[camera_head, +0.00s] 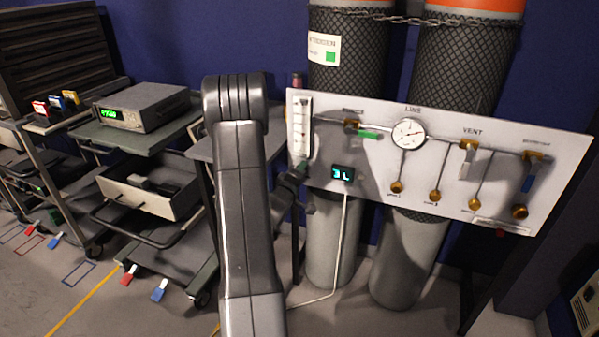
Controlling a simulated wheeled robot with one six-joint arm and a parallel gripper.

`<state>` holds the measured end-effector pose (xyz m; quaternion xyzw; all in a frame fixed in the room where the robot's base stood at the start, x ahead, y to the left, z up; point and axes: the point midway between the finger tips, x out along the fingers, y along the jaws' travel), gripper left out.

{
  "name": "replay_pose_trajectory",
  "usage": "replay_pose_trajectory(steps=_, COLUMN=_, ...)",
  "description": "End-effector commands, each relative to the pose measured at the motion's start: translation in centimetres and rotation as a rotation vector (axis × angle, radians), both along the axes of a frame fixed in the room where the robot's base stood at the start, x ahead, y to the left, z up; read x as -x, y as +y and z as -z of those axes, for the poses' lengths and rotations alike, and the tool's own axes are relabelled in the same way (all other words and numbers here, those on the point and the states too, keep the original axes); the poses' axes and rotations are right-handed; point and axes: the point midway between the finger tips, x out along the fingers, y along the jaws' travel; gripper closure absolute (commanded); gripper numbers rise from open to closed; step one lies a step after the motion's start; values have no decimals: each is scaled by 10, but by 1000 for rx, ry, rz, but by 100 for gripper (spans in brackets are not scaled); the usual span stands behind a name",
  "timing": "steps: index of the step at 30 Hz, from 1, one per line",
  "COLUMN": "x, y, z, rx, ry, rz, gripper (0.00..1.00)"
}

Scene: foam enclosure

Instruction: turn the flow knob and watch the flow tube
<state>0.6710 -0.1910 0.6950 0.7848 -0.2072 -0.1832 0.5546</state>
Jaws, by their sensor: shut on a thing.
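The flow tube (299,128) is a pale upright gauge with dark marks at the left end of the white gas panel (560,160). Its float is too small to make out. My gripper (302,168) is at the foot of the flow tube, partly behind my grey arm. It is shut on the flow knob, which the jaws hide. A small display (342,173) with blue-green characters sits right of the gripper.
The panel also carries a round dial gauge (408,133), a green-handled valve (369,134), a vent valve (467,158) and several brass fittings. Chained cylinders (348,60) stand behind. Left are a cart with a grey instrument (142,106) and an open drawer (150,190).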

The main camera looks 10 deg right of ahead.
Motion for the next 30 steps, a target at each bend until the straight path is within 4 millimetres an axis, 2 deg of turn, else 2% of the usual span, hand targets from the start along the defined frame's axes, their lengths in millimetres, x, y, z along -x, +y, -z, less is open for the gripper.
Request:
replay_pose_trajectory(steps=9, x=0, y=0, z=1, rx=0, ry=1, rz=0, gripper=92)
replay_pose_trajectory(steps=10, x=0, y=0, z=1, rx=0, ry=1, rz=0, gripper=66)
replay_pose_trajectory(steps=13, x=0, y=0, z=1, rx=-1, ry=1, rz=0, gripper=48)
replay_pose_trajectory(steps=23, x=2, y=2, z=0, rx=-1, ry=1, rz=0, gripper=48)
replay_pose_trajectory(steps=26, x=10, y=7, z=-1, rx=0, ry=0, rz=-1, gripper=48)
replay_pose_trajectory(steps=30, x=33, y=22, z=-3, rx=0, ry=4, rz=-3, gripper=48)
